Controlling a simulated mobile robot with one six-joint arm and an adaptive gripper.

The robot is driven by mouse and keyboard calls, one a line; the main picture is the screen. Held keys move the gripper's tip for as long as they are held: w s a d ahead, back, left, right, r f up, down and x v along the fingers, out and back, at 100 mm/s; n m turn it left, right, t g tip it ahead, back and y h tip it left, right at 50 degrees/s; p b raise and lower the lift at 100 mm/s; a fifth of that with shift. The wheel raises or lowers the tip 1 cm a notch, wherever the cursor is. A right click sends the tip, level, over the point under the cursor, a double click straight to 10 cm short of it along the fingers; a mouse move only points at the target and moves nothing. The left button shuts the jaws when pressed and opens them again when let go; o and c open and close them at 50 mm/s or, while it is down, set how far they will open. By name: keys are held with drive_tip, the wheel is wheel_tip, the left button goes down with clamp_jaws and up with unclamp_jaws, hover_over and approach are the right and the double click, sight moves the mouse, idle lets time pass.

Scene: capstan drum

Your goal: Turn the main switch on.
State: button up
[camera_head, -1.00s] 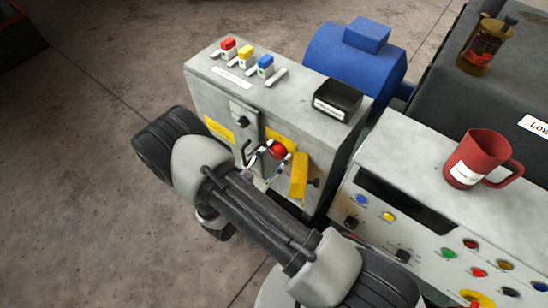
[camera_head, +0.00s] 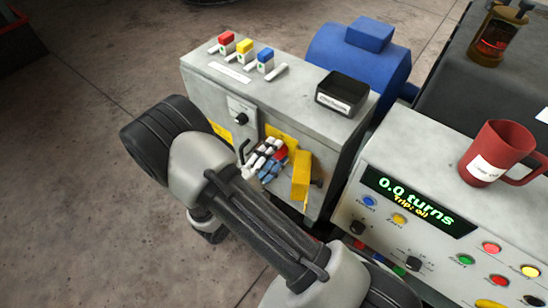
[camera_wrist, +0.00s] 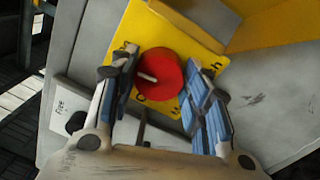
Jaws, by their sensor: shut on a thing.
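The main switch is a red round knob (camera_wrist: 168,84) with a short white mark, on a yellow plate (camera_wrist: 205,48) with partly hidden lettering. In the head view the red knob (camera_head: 281,153) shows on the front of the grey cabinet, partly covered by my fingers. My gripper (camera_head: 268,160) is at the knob. In the wrist view my gripper (camera_wrist: 163,90) has one finger on each side of the knob and is shut on it. The control panel's display (camera_head: 418,200) is lit and reads "0.0 turns" and "Trip: oil".
A yellow flap (camera_head: 301,174) stands out just right of the knob. Three coloured tags (camera_head: 245,50) and a black tray (camera_head: 341,94) are on the cabinet top. A red mug (camera_head: 492,152) stands on the panel. A blue motor (camera_head: 358,60) is behind.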

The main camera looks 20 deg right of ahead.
drive_tip(key=shift+m+b, duration=0.35)
drive_tip(key=shift+m, duration=0.25)
drive_tip(key=o, duration=1.1)
drive_tip(key=v, duration=1.2)
